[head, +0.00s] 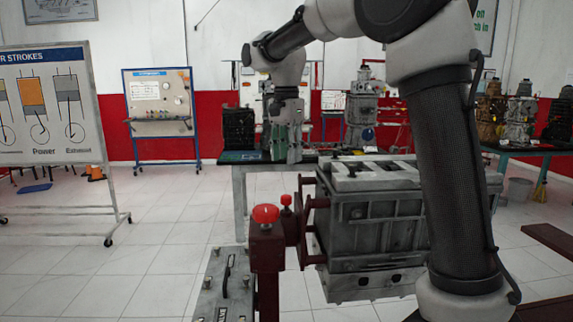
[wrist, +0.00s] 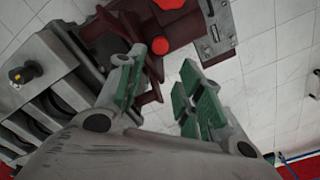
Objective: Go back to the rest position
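My gripper (head: 286,150) hangs fingers-down from my raised arm, left of the picture's middle in the head view. In the wrist view its two green-padded fingers (wrist: 158,78) stand apart with nothing between them, so it is open and empty. The grey engine block (head: 370,235) sits on a dark red stand below and to the right of my gripper. My arm hides part of the block's right side. A red knob (head: 265,214) tops the stand's post, with a smaller red knob (head: 286,199) beside it.
A grey panel (head: 222,290) with a handle is at the stand's left. A whiteboard on wheels (head: 55,110) stands at far left. A blue-framed board (head: 160,95) is behind. A workbench (head: 245,168) with engines stands beyond the block.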

